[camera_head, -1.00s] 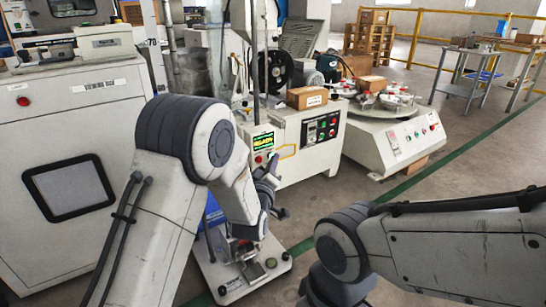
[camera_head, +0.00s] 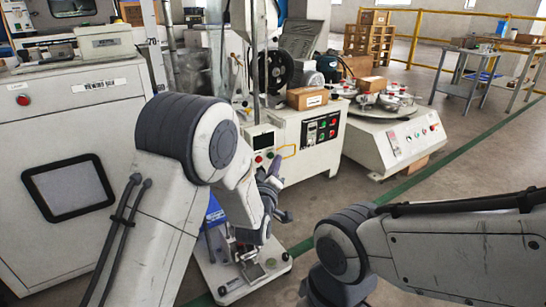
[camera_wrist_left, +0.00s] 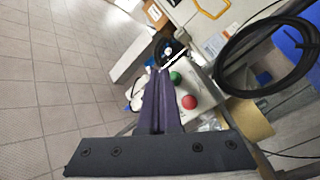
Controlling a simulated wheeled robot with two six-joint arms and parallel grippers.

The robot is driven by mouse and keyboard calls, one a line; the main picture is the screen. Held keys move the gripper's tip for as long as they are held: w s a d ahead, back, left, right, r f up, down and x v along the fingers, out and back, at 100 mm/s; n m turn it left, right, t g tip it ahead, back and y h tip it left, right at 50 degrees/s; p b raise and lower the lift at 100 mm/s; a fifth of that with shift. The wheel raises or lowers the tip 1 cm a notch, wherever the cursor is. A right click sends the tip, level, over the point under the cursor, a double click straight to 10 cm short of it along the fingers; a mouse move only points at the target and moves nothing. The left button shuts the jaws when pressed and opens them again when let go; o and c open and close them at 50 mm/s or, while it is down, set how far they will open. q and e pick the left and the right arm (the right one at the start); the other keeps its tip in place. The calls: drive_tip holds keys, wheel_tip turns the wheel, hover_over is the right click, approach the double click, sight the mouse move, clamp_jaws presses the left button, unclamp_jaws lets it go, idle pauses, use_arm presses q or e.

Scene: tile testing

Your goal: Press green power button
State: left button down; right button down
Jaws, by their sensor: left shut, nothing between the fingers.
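The green button (camera_wrist_left: 175,77) shows in the left wrist view, just right of the tips of my left gripper (camera_wrist_left: 160,75). The red button (camera_wrist_left: 189,102) is below it on the same pale panel. In the head view the red button (camera_head: 258,159) sits under a small display (camera_head: 263,141), which is not lit green. My left gripper (camera_head: 276,162) is shut and empty, its dark purple fingers just right of these controls. I cannot tell whether the tips touch anything. My right arm enters at the lower right; its gripper is out of view.
A cardboard box (camera_head: 307,97) lies on the machine beside another control panel (camera_head: 320,129). A small fixture on a white base plate (camera_head: 222,272) stands below my left arm. A large cabinet (camera_head: 70,120) fills the left. Open floor lies at the right.

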use_arm(q)
drive_tip(key=s+d, duration=0.1)
drive_tip(key=s, duration=0.1)
drive_tip(key=s+d, duration=0.2)
drive_tip(key=shift+s+d+b, duration=0.15)
drive_tip(key=shift+s+b, duration=0.15)
